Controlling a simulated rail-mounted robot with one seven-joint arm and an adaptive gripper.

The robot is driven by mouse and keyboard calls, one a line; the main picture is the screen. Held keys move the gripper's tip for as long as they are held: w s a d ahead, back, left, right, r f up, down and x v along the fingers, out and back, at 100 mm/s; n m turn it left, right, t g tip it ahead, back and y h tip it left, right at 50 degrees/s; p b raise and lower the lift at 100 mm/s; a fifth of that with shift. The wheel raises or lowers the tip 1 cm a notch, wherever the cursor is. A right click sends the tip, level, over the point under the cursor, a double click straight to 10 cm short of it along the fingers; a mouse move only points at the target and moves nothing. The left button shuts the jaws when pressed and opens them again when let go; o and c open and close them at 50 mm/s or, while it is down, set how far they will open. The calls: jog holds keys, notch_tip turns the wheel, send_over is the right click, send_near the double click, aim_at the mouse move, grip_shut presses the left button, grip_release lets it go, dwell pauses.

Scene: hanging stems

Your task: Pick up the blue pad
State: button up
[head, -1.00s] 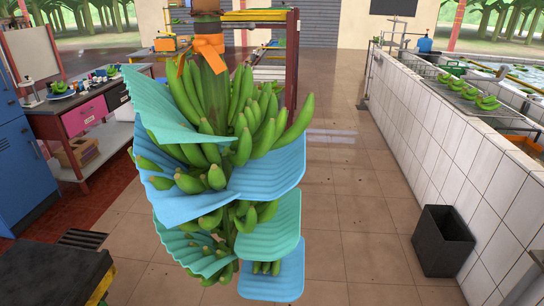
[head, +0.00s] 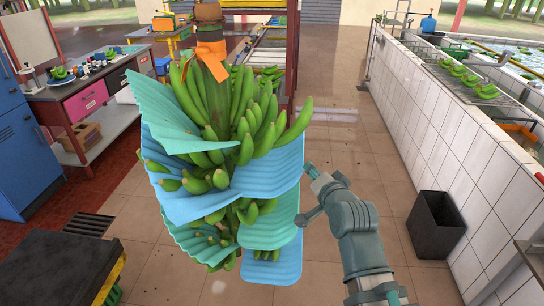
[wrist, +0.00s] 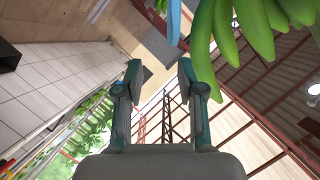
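A banana bunch (head: 240,125) hangs from its stem with blue and teal pads between its tiers. A blue pad (head: 276,168) sticks out on the right of the middle tier, and a blue sheet (head: 190,208) wraps the left. A lower blue pad (head: 274,268) hangs at the bottom, beneath a teal pad (head: 270,232). My gripper (head: 311,193) is just right of the pads, its fingers apart and apparently empty. In the wrist view my gripper (wrist: 160,74) is open with nothing between its fingers. A blue pad strip (wrist: 174,22) and green bananas (wrist: 235,30) show beyond the right finger.
A white tiled trough (head: 460,130) runs along the right, with a dark bin (head: 438,225) before it. A workbench (head: 85,100) and blue cabinet (head: 25,150) stand at the left. A dark-topped table (head: 55,270) is at the lower left. Tiled floor is open around the bunch.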

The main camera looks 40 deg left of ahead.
aim_at(302, 154)
jog(key=p+x, duration=0.1)
jog(key=x, duration=0.2)
jog(key=r+p+x, duration=0.1)
jog(key=p+x, duration=0.1)
jog(key=x, duration=0.1)
jog(key=a+r+p+x, duration=0.1)
jog(key=x, duration=0.2)
jog(key=shift+a+f+p, duration=0.15)
jog(key=shift+a+p, duration=0.05)
jog(key=shift+p, duration=0.2)
jog(key=shift+w+a+f, duration=0.25)
jog(key=shift+w+a, duration=0.05)
grip_shut()
